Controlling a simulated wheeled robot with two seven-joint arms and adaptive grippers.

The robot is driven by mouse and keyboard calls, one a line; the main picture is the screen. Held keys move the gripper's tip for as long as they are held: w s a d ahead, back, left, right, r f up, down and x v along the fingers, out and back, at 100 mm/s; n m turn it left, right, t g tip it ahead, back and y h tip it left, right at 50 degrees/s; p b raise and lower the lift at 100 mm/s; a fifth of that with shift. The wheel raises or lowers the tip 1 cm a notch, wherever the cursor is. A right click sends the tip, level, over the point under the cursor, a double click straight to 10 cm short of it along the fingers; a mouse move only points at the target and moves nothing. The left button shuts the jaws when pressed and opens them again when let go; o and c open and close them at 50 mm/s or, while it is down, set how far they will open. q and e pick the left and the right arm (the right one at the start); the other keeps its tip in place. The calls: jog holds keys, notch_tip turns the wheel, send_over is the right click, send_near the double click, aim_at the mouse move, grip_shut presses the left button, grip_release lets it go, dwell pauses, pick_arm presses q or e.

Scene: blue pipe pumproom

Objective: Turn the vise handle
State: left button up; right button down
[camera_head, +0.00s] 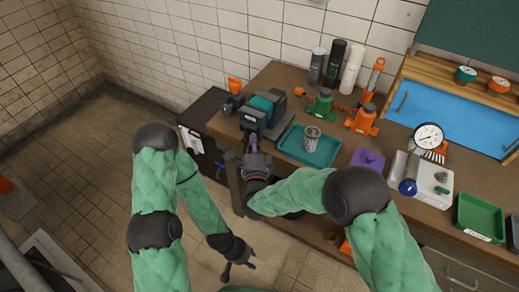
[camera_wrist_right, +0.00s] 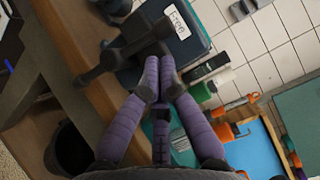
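The dark grey vise (camera_head: 262,112) stands at the workbench's front-left edge, with a teal block on it. In the right wrist view its dark body and handle bar (camera_wrist_right: 105,64) are close up, with a knob at the left end of the bar. My right gripper (camera_head: 254,142) is at the front of the vise. Its purple fingers (camera_wrist_right: 160,72) converge at the bar, their tips close together; whether they grip it is unclear. My left gripper (camera_head: 240,272) hangs low in front of the bench, away from the vise, fingers apart and empty.
A teal tray (camera_head: 295,149) holding a metal can (camera_head: 312,138) lies right of the vise. Green (camera_head: 321,105) and orange (camera_head: 363,120) jacks stand behind it. A purple item (camera_head: 369,159) and a pressure gauge (camera_head: 428,136) are further right. Floor left of the bench is open.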

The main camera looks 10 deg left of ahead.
jog(key=shift+w+a, duration=0.15)
jog(key=shift+a, duration=0.1)
jog(key=shift+w+a+r+b, duration=0.25)
jog(key=shift+a+r+b, duration=0.1)
jog(key=shift+a+b, duration=0.35)
jog(key=shift+d, duration=0.1)
